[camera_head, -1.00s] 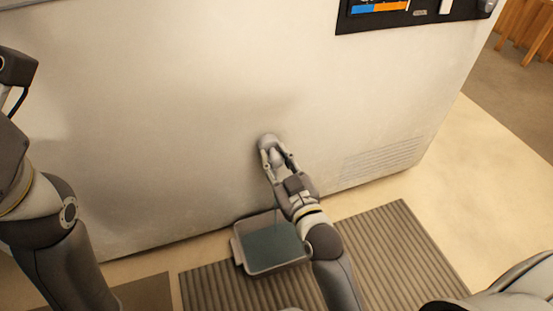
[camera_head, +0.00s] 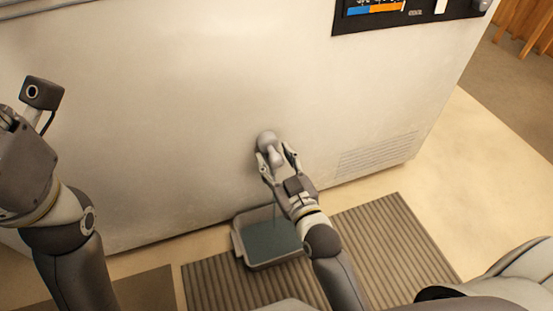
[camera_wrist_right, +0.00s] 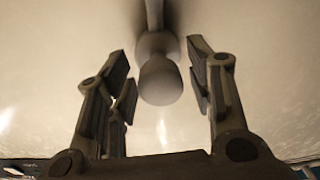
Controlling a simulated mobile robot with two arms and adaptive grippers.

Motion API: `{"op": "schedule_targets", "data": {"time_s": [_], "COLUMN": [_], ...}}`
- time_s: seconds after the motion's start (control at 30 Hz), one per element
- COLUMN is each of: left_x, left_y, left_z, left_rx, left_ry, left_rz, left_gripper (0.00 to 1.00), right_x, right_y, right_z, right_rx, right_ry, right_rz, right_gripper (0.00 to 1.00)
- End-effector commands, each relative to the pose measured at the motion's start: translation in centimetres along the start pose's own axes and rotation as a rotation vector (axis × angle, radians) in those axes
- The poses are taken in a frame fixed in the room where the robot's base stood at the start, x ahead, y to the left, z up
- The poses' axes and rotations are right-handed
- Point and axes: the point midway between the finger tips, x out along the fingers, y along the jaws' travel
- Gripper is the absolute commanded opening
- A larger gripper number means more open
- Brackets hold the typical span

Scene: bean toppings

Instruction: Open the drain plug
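The drain plug (camera_head: 267,141) is a grey rounded knob on the lower front of the large pale appliance (camera_head: 200,90). My right gripper (camera_head: 276,165) is open just in front of it. In the right wrist view the plug (camera_wrist_right: 160,82) shows between and a little beyond the two spread fingers of the right gripper (camera_wrist_right: 162,95), with gaps on both sides. A thin stream seems to fall below the gripper into a grey tray (camera_head: 236,243) holding dark liquid. My left arm is at the left; its fingers are not in view.
The tray stands on a ribbed mat (camera_head: 400,240) below the plug. A vent (camera_head: 380,155) is low on the appliance at the right, and a dark control panel (camera_head: 400,14) is at the top. Bare floor (camera_head: 480,180) lies to the right.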

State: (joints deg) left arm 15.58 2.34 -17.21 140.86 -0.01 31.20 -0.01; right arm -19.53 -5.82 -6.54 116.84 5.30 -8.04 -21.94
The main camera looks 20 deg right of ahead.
Motion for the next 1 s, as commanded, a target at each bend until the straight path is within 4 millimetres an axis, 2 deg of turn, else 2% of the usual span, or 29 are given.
{"op": "schedule_targets", "data": {"time_s": [0.3,0.47,1.0], "left_x": [0.1,0.1,0.1], "left_y": [0.0,0.0,0.0], "left_z": [-0.1,-0.1,-0.1], "left_rx": [0.0,0.0,0.0], "left_ry": [0.003,0.003,0.002], "left_rz": [0.0,0.0,0.0], "left_gripper": [0.4,0.4,0.4], "right_x": [-0.1,-1.1,-9.4], "right_y": [0.0,0.0,-0.1], "right_z": [0.0,0.1,0.1], "right_rx": [0.001,0.0,0.0], "right_ry": [0.0,-0.003,-0.004], "right_rz": [0.0,0.0,-0.001], "right_gripper": [0.53,0.53,0.53]}}
